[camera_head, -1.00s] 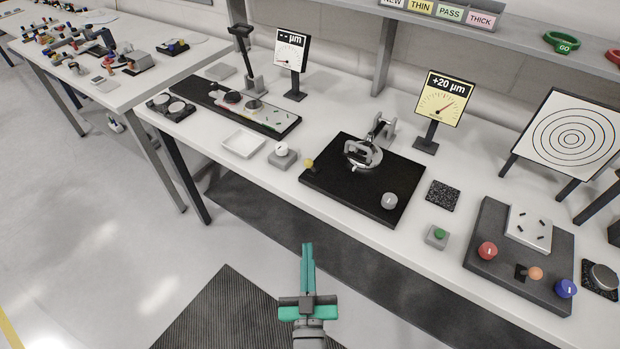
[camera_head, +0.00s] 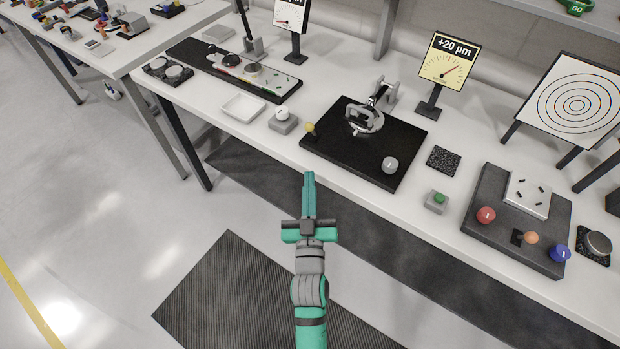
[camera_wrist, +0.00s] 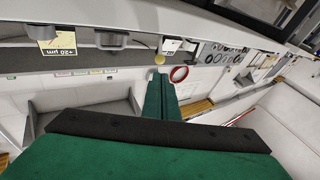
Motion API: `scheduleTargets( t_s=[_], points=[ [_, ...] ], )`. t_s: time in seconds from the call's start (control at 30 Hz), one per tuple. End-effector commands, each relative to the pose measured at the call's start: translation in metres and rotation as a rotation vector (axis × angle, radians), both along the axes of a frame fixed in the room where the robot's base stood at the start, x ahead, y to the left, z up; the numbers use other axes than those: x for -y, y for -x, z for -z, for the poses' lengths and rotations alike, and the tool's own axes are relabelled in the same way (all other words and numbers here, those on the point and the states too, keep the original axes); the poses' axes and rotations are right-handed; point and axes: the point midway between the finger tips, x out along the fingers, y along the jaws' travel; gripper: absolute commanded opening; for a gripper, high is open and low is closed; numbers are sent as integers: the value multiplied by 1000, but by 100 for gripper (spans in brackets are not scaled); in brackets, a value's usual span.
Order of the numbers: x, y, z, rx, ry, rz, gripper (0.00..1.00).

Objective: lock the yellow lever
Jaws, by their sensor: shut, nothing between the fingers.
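The yellow lever (camera_head: 310,128) shows as a small yellow knob at the left front corner of the black base plate (camera_head: 340,161) of the mirror fixture. The round mirror mount (camera_head: 364,119) stands on that plate. My gripper (camera_head: 308,175) is shut and empty, its green fingers pointing toward the bench, in front of its front edge and below the yellow knob in the picture. A gap separates them. In the wrist view my shut fingers (camera_wrist: 160,88) show at the centre, and a small yellow round thing just beyond their tips may be the knob.
A grey knob (camera_head: 390,165) sits on the plate's front right. A grey box with a white knob (camera_head: 283,119) stands left of the lever. A green button box (camera_head: 437,201) is to the right. A gauge (camera_head: 446,62) behind reads +20 µm. Open floor lies in front.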

Motion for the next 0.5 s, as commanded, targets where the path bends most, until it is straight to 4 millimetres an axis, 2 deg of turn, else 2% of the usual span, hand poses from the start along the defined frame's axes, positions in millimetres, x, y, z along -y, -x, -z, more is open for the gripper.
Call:
scheduleTargets(
  t_s=[0.5],
  points=[
    [1, -82, -19, 3, -1, -4, 0]
  ],
)
